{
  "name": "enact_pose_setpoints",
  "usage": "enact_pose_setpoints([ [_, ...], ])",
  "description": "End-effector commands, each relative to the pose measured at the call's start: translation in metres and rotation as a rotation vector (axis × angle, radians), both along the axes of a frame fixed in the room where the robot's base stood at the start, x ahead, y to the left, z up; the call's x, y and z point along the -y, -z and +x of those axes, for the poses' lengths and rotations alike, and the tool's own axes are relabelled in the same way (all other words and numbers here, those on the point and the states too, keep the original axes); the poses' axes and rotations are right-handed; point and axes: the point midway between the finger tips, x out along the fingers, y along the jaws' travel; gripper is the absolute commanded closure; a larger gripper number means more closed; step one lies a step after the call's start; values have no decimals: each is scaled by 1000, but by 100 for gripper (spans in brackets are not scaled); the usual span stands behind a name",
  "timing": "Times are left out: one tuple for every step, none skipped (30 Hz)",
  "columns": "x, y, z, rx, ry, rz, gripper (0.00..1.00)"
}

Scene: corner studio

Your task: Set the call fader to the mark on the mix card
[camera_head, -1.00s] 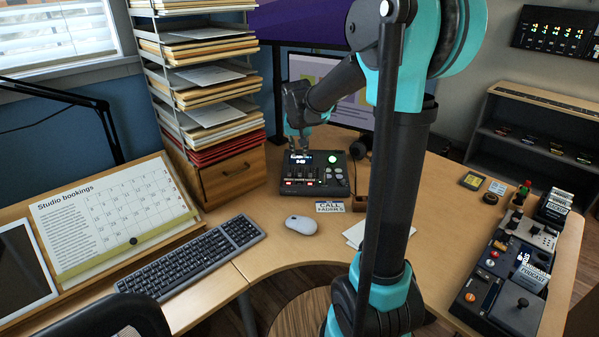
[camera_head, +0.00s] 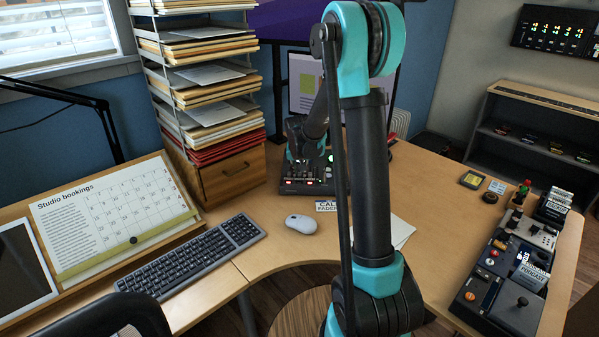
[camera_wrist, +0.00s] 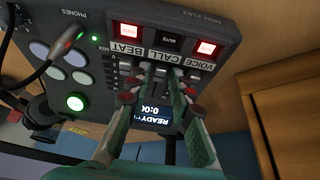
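A small card lettered CALL FADERS (camera_head: 327,205) stands before the mixer; no mark can be read.
A mouse (camera_head: 300,223) and keyboard (camera_head: 190,258) lie left on the desk. White paper (camera_head: 400,232) lies right of my arm. More control units (camera_head: 505,275) fill the right desk wing. In the wrist view, a lit display (camera_wrist: 155,110) sits between the fingers.

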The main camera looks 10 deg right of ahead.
Motion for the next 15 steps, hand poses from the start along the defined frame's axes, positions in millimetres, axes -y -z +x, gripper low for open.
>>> enact_pose_setpoints([
  [0,0,0,0,0,0,78],
  [0,1,0,0,0,0,78],
  [0,1,0,0,0,0,78],
  [0,1,0,0,0,0,78],
  [0,1,0,0,0,0,78],
  [0,0,0,0,0,0,78],
  [0,0,0,0,0,0,78],
  [0,0,0,0,0,0,81],
  [0,0,0,0,0,0,86],
  [0,0,0,0,0,0,90],
  [0,0,0,0,0,0,93],
  [0,0,0,0,0,0,98],
  [0,0,0,0,0,0,100],
  [0,0,0,0,0,0,100],
  [0,0,0,0,0,0,100],
])
